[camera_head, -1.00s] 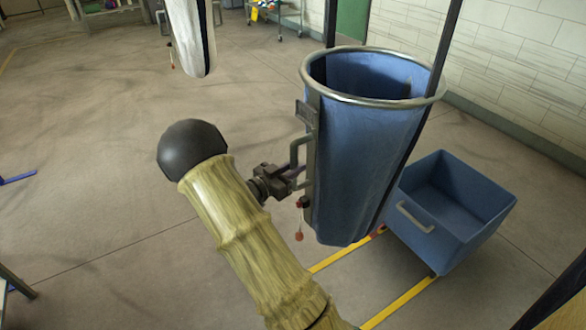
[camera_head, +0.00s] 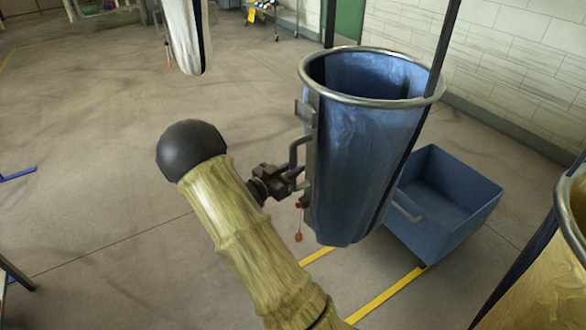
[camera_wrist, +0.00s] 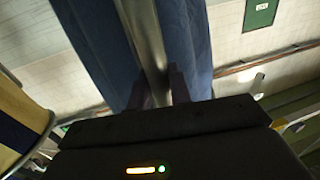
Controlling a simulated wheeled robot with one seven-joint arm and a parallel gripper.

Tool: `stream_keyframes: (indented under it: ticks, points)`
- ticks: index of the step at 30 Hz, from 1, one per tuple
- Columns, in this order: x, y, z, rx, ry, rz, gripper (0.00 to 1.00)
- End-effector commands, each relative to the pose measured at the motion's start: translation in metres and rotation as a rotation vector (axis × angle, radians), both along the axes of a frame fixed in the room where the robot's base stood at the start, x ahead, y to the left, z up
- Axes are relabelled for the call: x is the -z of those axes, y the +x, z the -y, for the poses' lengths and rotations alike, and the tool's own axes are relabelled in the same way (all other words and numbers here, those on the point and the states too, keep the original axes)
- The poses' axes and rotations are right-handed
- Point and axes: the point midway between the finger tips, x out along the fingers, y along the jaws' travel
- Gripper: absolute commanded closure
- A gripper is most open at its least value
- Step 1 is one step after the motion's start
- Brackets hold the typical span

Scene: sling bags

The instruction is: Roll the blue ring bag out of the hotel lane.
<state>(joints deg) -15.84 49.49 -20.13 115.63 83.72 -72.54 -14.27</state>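The blue ring bag (camera_head: 365,160) hangs open from a round metal ring at centre right in the head view. A metal upright with a grab handle is on its left side. My gripper (camera_head: 296,174) is at this handle. In the wrist view, my gripper's fingers (camera_wrist: 158,88) stand on both sides of a metal bar, with blue cloth (camera_wrist: 95,45) behind; they look closed on it. A small red tag hangs below the handle. The bag's foot and wheels are hidden. Yellow floor lines (camera_head: 385,297) run below and behind the bag.
A blue cart (camera_head: 450,205) stands close behind the bag on the right. A yellow ring bag (camera_head: 545,285) is at the right edge. A white bag (camera_head: 187,35) hangs at the top left. The floor (camera_head: 90,190) on the left is mostly clear. A tiled wall is behind.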

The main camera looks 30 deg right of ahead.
Motion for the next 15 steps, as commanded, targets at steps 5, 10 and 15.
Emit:
stream_keyframes:
  ticks: [5, 10, 15]
  points:
    - [-0.0001, 0.0004, -0.0005, -0.001, 0.0, 0.0, 0.61]
    - [-0.0001, 0.0003, -0.0004, -0.001, 0.0, 0.0, 0.61]
    - [0.0005, -0.0006, -0.0071, -0.003, 0.0, 0.0, 0.61]
